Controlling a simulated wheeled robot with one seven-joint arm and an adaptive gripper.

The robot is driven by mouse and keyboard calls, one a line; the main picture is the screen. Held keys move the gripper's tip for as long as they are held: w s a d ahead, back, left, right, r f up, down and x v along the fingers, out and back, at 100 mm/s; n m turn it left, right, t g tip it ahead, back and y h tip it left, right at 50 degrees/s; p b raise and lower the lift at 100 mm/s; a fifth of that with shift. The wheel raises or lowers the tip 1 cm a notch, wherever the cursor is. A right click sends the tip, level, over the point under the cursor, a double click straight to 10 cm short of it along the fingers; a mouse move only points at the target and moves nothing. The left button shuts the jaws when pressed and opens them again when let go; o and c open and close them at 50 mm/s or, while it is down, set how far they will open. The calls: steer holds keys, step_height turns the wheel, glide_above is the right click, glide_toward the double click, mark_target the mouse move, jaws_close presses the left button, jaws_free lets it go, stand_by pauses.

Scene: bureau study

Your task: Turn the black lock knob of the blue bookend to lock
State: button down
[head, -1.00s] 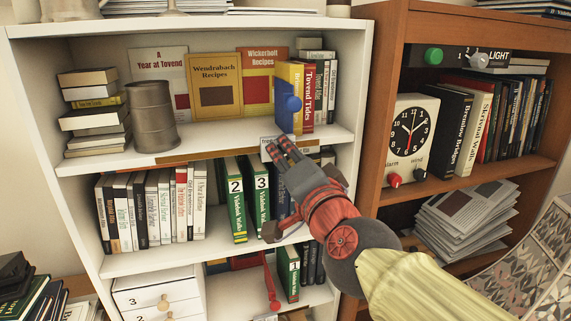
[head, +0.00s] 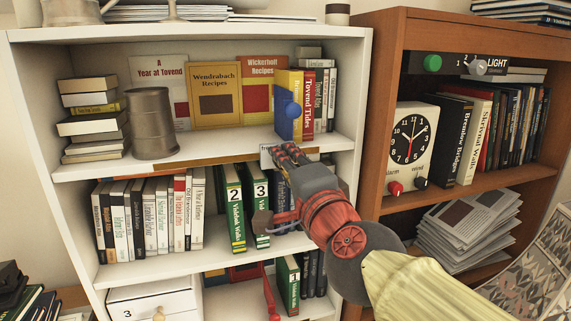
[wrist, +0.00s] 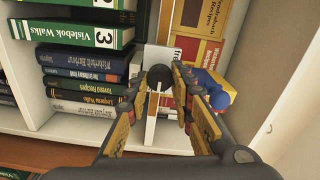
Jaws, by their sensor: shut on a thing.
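The blue bookend (head: 284,125) stands on the upper white shelf at the right, against the yellow and red books, with a round blue knob on its side. It also shows in the wrist view (wrist: 203,79), right of my fingers. The round black knob (wrist: 160,76) lies between my fingertips in the wrist view, near the shelf's front edge. My gripper (head: 288,154) is at that edge, below the bookend, and it is shut on the black knob. In the head view my fingers hide the knob, and I cannot tell which way it is turned.
Green numbered books (head: 233,205) and other books fill the shelf below my gripper. Recipe books (head: 215,92) and a grey metal tankard (head: 153,122) stand on the upper shelf. A brown bookcase with a clock (head: 411,138) stands at the right.

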steer(key=c, duration=1.5)
jaws_free()
steer(key=shift+c, duration=0.2)
steer(key=v, duration=1.2)
